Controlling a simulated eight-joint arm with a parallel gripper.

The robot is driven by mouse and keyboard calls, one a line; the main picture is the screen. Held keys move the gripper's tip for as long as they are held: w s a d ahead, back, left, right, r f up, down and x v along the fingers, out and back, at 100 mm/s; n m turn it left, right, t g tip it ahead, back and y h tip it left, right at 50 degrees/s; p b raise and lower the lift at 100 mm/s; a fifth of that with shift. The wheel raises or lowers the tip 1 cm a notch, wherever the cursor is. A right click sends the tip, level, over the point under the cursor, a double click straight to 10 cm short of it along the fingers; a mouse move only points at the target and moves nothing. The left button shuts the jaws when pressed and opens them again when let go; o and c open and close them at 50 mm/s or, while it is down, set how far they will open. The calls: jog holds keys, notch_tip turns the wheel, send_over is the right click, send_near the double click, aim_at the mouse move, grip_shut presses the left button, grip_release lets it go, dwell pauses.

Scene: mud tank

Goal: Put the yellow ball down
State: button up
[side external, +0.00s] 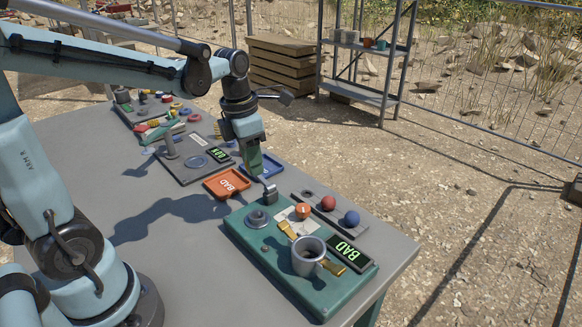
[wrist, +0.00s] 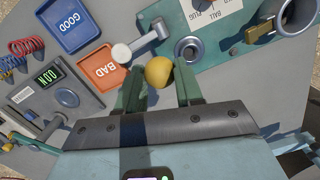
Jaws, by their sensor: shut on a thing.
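The yellow ball (wrist: 158,71) sits between the two green fingertips of my gripper (wrist: 161,82) in the wrist view. My gripper is shut on it. In the side view my gripper (side external: 256,172) hangs over the table by the near end of the orange and blue trays, and I cannot make out the ball there. The ball appears just beside a grey post with a rounded head (wrist: 122,53) and the grey ring socket (wrist: 187,48) on the green board (side external: 232,224). How high the ball is above the surface I cannot tell.
An orange BAD tray (side external: 222,187) and a blue GOOD tray (wrist: 71,20) lie beside the board. A dark rack (side external: 339,212) holds a red ball (side external: 328,203) and a blue ball (side external: 351,218). The board carries a grey cup (side external: 308,258) and a BAD display (side external: 346,252).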

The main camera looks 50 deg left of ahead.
jog(key=n, duration=0.1)
send_over(228, 185)
jog(key=f, duration=0.7)
jog(key=shift+s+f, duration=0.2)
jog(key=shift+f, duration=0.1)
jog(key=shift+a+f, duration=0.1)
jog(key=shift+f, duration=1.95)
jog(key=o, duration=1.1)
jog(key=shift+f, duration=0.15)
